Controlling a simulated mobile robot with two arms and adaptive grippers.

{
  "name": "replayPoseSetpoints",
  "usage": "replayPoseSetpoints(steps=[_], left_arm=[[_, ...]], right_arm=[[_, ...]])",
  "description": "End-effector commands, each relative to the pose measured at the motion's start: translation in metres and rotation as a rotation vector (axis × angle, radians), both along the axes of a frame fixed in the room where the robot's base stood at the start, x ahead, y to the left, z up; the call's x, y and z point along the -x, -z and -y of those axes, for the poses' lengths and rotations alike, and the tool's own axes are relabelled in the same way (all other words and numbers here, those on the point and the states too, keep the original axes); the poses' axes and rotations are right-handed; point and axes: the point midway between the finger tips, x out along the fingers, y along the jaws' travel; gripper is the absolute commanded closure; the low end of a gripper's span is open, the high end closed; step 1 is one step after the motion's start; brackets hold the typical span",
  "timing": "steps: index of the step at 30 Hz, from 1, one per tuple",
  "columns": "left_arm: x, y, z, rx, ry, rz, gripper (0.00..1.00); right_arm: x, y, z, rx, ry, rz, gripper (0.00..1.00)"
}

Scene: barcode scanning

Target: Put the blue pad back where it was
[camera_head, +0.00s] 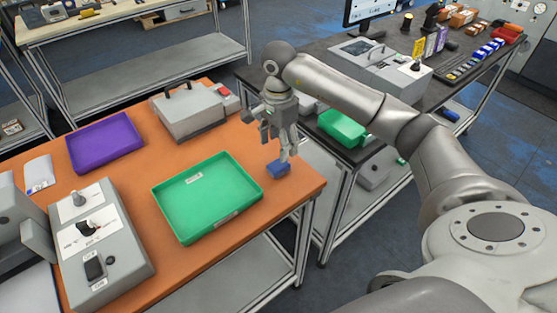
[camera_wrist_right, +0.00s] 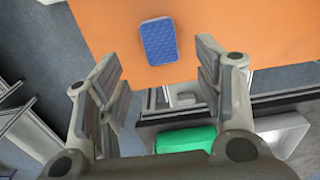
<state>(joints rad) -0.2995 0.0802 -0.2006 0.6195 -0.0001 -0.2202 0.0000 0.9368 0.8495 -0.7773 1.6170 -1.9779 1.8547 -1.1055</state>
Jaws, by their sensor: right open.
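The blue pad (camera_head: 278,169) lies on the orange table (camera_head: 305,187) near its right edge, to the right of the green tray. My right gripper (camera_head: 285,152) is above the pad, pointing down. In the right wrist view the pad (camera_wrist_right: 159,41) lies flat on the orange surface, ahead of the open fingers of my right gripper (camera_wrist_right: 158,80). Nothing is between the fingers, and the pad appears apart from them. My left gripper is not in view.
The empty green tray (camera_head: 207,195) and purple tray (camera_head: 104,142) lie on the orange table. A grey case (camera_head: 188,112) and a grey control box (camera_head: 95,245) stand there too. A dark table (camera_head: 350,95) stands behind my right arm, with a gap between the tables.

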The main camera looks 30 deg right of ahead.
Motion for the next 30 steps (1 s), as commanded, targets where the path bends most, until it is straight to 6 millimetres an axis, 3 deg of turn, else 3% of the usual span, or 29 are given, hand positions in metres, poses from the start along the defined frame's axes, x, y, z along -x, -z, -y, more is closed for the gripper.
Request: replayPoseSetpoints(steps=[3, 9, 30], left_arm=[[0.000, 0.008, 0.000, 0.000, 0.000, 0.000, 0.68], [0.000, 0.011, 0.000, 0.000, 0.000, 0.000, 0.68], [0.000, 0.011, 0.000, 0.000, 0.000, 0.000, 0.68]], right_arm=[[-0.001, -0.019, 0.000, 0.001, 0.000, 0.004, 0.39], [0.000, -0.038, 0.000, 0.000, 0.000, 0.001, 0.39], [0.000, -0.041, 0.000, -0.001, 0.000, -0.001, 0.39]])
